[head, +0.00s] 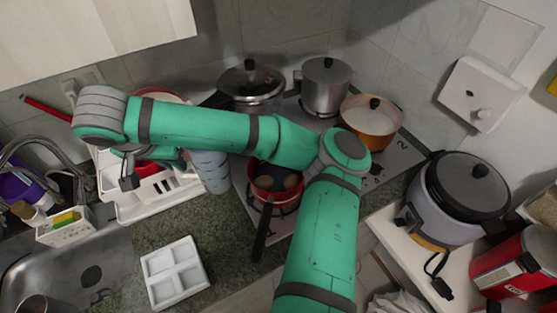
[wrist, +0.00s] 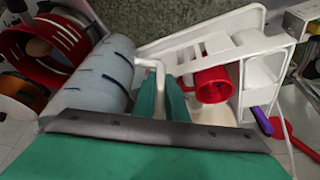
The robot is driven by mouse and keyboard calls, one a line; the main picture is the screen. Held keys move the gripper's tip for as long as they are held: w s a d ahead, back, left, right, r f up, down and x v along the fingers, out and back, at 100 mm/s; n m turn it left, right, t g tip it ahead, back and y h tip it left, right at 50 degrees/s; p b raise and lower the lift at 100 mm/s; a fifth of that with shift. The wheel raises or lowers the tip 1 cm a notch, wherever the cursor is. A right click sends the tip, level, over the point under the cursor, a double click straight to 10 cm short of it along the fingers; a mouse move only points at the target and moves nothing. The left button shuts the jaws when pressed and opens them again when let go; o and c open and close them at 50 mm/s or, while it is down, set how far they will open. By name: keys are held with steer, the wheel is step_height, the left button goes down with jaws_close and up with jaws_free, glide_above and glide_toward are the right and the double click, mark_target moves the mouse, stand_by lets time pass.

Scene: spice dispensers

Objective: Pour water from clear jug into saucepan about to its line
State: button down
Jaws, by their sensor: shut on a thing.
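The jug (head: 212,172) looks pale blue-grey with dark marks on its side. In the head view it stands below my arm, which hides its top. In the wrist view the jug (wrist: 92,82) leans at the left, and its white handle (wrist: 150,72) is between my gripper's fingers (wrist: 165,98). My gripper is shut on the handle. The red saucepan (head: 275,196), with brown round things inside and a black handle, sits on the hob just right of the jug. A red rim, probably the saucepan's (wrist: 62,38), shows at the upper left of the wrist view. The water and any line cannot be made out.
A white rack (head: 150,200) with red items stands left of the jug. A white divided tray (head: 174,272) lies on the counter in front. A lidded pot (head: 325,88) and an orange pan (head: 369,118) stand behind the saucepan. A rice cooker (head: 455,200) is at right.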

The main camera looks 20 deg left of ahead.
mark_target(192, 156)
steer(key=shift+d+f, duration=0.1)
steer(key=shift+w+d+f+m+g+y, duration=0.1)
steer(key=shift+d+f+m+g+y, duration=0.25)
steer(key=shift+g+y, duration=0.4)
steer(key=shift+w+d+r+m+g+y, duration=0.15)
steer(key=shift+w+d+r+g+y, duration=0.2)
steer(key=shift+r+y, duration=0.3)
steer(key=shift+w+d+r+m+g+y, duration=0.1)
steer(key=shift+w+d+r+y, duration=0.1)
steer(key=shift+d+r+y, duration=0.4)
steer(key=shift+w+d+r+g+y, duration=0.35)
steer(key=shift+w+d+g+y, duration=0.2)
steer(key=shift+d+y, duration=0.35)
steer(key=shift+w+r+y, duration=0.15)
steer(key=shift+y, duration=0.15)
steer(key=shift+d+r+m, duration=0.1)
steer(key=shift+r+m, duration=0.05)
steer(key=shift+m, duration=0.15)
steer(key=shift+w+d+r+g+y+p, duration=0.15)
steer(key=shift+d+r+g+y+p, duration=0.1)
steer(key=shift+r+y, duration=0.2)
steer(key=shift+w+d+r+g+y+p, duration=0.1)
steer(key=shift+d+r+y, duration=0.1)
steer(key=shift+r+y, duration=0.2)
stand_by(0.4)
